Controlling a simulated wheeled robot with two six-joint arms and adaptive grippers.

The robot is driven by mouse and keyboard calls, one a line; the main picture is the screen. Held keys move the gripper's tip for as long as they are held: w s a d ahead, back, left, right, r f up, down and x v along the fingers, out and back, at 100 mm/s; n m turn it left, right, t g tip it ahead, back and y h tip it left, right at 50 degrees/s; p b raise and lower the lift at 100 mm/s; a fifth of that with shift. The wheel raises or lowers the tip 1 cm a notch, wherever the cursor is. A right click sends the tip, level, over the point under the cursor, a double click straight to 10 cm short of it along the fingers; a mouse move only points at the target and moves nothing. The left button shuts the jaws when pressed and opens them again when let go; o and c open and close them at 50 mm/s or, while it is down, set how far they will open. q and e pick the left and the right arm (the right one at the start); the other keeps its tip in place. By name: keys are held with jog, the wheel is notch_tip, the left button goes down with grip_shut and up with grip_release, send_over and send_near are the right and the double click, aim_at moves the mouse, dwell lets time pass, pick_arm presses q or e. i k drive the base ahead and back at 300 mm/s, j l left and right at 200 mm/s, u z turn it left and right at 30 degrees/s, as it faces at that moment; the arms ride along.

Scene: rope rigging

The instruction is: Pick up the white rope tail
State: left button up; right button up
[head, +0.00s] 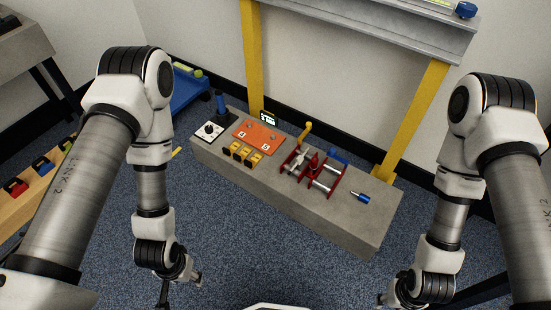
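I cannot make out a white rope tail anywhere in the head view. My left gripper (184,281) hangs low over the blue carpet, in front of the bench's left part and apart from it. My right gripper (391,298) hangs at the bottom edge of the view, to the right, in front of the bench's right end. Both are small and seen from above, and their finger gaps cannot be made out. I see nothing held in either.
A grey bench (345,220) carries a white plate with a black knob (209,131), an orange board (259,136), yellow blocks (246,154), a red frame with rollers (312,168) and a blue cylinder (360,197). A yellow-legged gantry (408,118) rises behind. Open carpet lies in front.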

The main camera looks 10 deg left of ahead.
aim_at(300, 158)
jog(key=i+l+z, duration=0.25)
jog(key=i+l, duration=0.55)
jog(key=i, duration=0.1)
